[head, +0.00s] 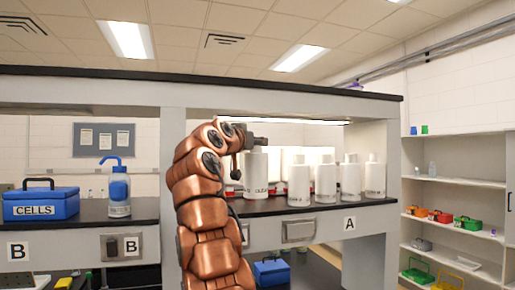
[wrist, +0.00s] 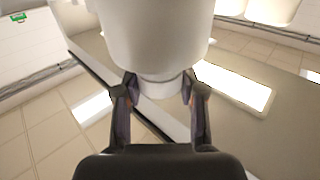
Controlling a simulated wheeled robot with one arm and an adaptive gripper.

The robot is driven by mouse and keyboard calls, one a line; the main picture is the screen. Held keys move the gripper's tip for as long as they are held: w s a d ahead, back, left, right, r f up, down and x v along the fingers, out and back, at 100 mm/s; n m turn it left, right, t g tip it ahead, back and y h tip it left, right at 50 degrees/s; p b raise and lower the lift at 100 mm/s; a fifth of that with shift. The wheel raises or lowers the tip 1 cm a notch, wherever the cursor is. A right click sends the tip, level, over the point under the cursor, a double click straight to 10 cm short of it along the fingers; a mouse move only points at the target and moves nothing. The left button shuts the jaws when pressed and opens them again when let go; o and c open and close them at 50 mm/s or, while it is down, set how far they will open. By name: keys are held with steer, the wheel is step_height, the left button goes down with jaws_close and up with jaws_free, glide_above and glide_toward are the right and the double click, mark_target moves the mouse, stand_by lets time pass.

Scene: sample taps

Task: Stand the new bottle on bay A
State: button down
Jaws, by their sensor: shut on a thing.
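My gripper (head: 257,143) is shut on the neck of a white bottle (head: 256,173) with dark print. The bottle hangs upright below it, over the counter on the bay A side. I cannot tell whether its base touches the counter. In the wrist view, the fingers (wrist: 160,92) close around the narrow neck, and the white body (wrist: 155,35) fills the upper middle. The bay A label (head: 349,223) is on the front of the counter, right of the held bottle.
Several similar white bottles (head: 299,181) stand on the counter, right of and behind the held one. A blue CELLS box (head: 41,205) and a blue-topped wash bottle (head: 119,192) stand on the left counter by B labels. A black-topped shelf (head: 280,86) runs overhead.

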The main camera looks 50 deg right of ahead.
steer(key=shift+w+d+f, duration=0.65)
steer(key=shift+d+f, duration=0.25)
steer(key=shift+f, duration=0.1)
steer(key=shift+w+d+f, duration=0.6)
steer(key=shift+d+f, duration=0.3)
steer(key=shift+f, duration=0.05)
steer(key=shift+f, duration=0.15)
steer(key=c, duration=0.7)
jaws_free()
steer(key=shift+o, duration=0.2)
